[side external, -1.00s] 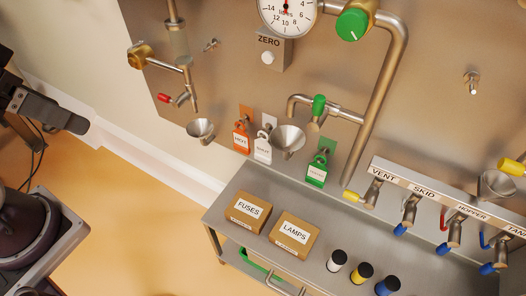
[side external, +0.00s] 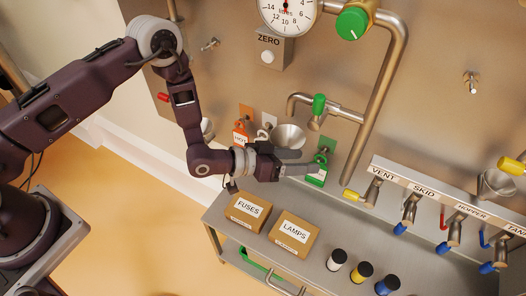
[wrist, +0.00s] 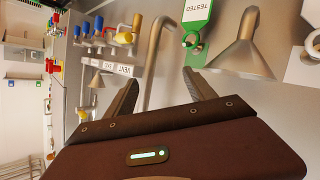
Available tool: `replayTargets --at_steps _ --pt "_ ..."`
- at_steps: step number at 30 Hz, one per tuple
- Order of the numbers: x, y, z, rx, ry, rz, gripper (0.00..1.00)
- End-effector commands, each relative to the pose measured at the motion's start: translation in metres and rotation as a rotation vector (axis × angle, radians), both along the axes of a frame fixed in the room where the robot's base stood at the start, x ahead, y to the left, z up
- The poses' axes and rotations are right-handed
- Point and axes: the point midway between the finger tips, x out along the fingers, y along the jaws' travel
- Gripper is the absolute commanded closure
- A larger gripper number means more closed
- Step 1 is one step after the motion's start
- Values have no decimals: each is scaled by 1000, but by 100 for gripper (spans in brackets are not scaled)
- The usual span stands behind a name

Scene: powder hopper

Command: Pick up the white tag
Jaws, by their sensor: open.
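The white tag is mostly hidden behind my gripper in the side view; its pale ring (side external: 263,135) shows between the orange tag and the steel funnel. In the wrist view part of a white tag (wrist: 303,67) shows at the right edge, cut off by the frame. My gripper (side external: 308,162) is open and empty, in front of the panel below the funnel. Its fingers point right toward the green tag (side external: 317,177). In the wrist view the gap between the fingertips (wrist: 160,77) holds nothing, and the white tag lies right of them.
The orange tag (side external: 240,138) hangs left of the white one. The steel funnel (side external: 289,136) is just above my fingers. The FUSES box (side external: 247,212) and LAMPS box (side external: 294,235) stand on the shelf below. A steel pipe (side external: 378,110) runs to the right.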

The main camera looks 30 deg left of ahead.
Motion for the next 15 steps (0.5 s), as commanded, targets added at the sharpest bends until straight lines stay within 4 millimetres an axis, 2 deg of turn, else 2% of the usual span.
replayTargets --at_steps 1,2,3,6,10,12,15 --pt "-7 4 -38 -11 13 48 36" --pt "-7 11 -58 -8 10 92 36" --pt "-3 30 -90 36 -4 180 36" --pt "24 89 -129 208 -53 390 36" --pt "39 141 -149 351 -89 553 36" --pt "43 155 -153 385 -98 595 36" --pt "54 160 -157 396 -102 611 36"
